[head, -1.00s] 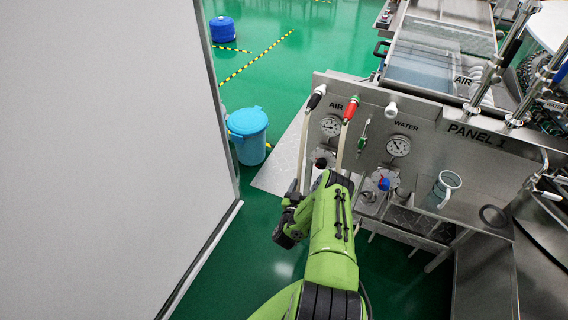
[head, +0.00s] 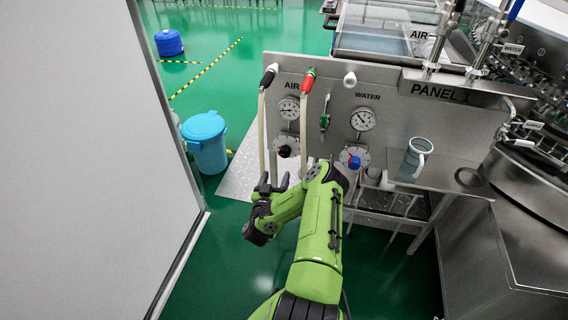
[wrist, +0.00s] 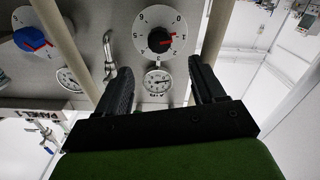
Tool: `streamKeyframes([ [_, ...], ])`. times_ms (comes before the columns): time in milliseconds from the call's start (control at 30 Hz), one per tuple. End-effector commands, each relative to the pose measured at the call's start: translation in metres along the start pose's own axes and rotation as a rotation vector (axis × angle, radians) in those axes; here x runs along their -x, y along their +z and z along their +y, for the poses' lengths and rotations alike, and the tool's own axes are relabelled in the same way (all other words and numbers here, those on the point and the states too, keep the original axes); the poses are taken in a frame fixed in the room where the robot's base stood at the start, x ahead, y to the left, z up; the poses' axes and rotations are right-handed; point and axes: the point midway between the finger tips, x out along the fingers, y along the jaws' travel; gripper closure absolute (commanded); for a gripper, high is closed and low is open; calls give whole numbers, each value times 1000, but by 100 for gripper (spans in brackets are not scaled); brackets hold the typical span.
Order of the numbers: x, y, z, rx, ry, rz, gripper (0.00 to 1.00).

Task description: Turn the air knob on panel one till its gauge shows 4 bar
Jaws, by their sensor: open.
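The air knob (head: 285,151) is black, on a round white dial below the air gauge (head: 289,108) on the left of panel one (head: 440,92). In the wrist view the knob (wrist: 159,40) has a red mark and printed numbers around it. The air gauge (wrist: 158,80) shows there too, but its reading is too small to tell. My gripper (head: 274,181) is open and empty, in front of and below the knob in the head view. In the wrist view its fingers (wrist: 160,66) stand either side of the air gauge, apart from the knob.
The blue water knob (head: 354,161) and water gauge (head: 363,119) are to the right. Pale hoses hang from black (head: 269,75) and red (head: 308,80) fittings near the air knob. A jug (head: 416,158) stands on the shelf. A grey wall (head: 80,160) is close on the left.

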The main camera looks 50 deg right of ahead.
Motion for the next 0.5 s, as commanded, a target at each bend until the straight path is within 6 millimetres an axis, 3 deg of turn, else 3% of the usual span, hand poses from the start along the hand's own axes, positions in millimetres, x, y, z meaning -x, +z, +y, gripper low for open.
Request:
streamKeyframes([
  [33,-15,0,2,0,10,9,31],
  [300,-83,0,2,1,9,7,31],
  [500,-115,-1,1,0,5,3,31],
])
